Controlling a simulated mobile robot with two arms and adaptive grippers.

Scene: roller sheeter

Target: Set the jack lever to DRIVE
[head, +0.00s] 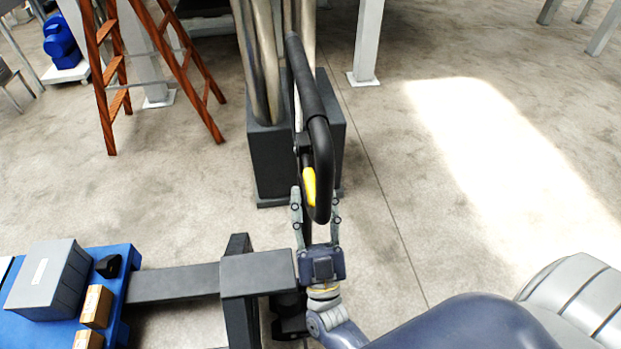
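The jack's black handle (318,140) rises from the front middle, with a loop-shaped grip. The yellow jack lever (309,187) sits at the left side of the grip's near end. My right gripper (316,197) comes up from below. Its two fingers are spread, one on each side of the handle's near end, with the yellow lever between the tips. I cannot tell whether a finger touches the lever or the handle. The lever's lower end is partly hidden by the grip. My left gripper is not in view.
The jack's dark frame (258,275) extends left to a blue pallet (125,262) bearing a grey box (47,280) and small cartons (96,306). Behind the handle stands a dark bin (272,160) of metal tubes. A wooden ladder (186,75) stands back left. Floor on the right is clear.

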